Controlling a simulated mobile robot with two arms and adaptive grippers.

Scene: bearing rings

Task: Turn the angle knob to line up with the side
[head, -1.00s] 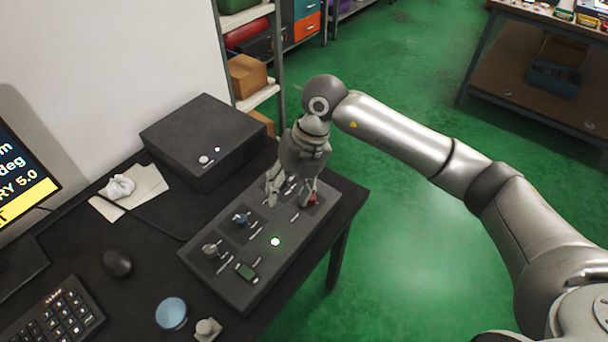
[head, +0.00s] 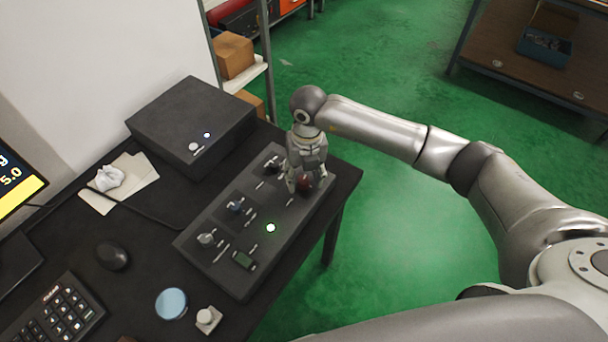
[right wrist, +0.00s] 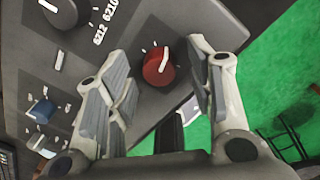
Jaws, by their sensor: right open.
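A dark control panel (head: 292,214) lies on the black desk, with several knobs on it. A round red knob (right wrist: 158,68) with a white pointer line and white tick marks around it sits at the panel's right end. It also shows in the head view (head: 305,184), partly covered by my gripper. My right gripper (right wrist: 162,60) is open, pointing down at the panel, with one finger on either side of the red knob. A gap shows between the knob and each finger. I cannot read which knob is labelled for angle. My left gripper is out of view.
A dark knob (right wrist: 62,12) marked 6212 and 6210 and a blue knob (right wrist: 42,108) are nearby on the panel. A dark box (head: 190,125) stands behind, a mouse (head: 112,256) and keyboard (head: 58,318) to the left.

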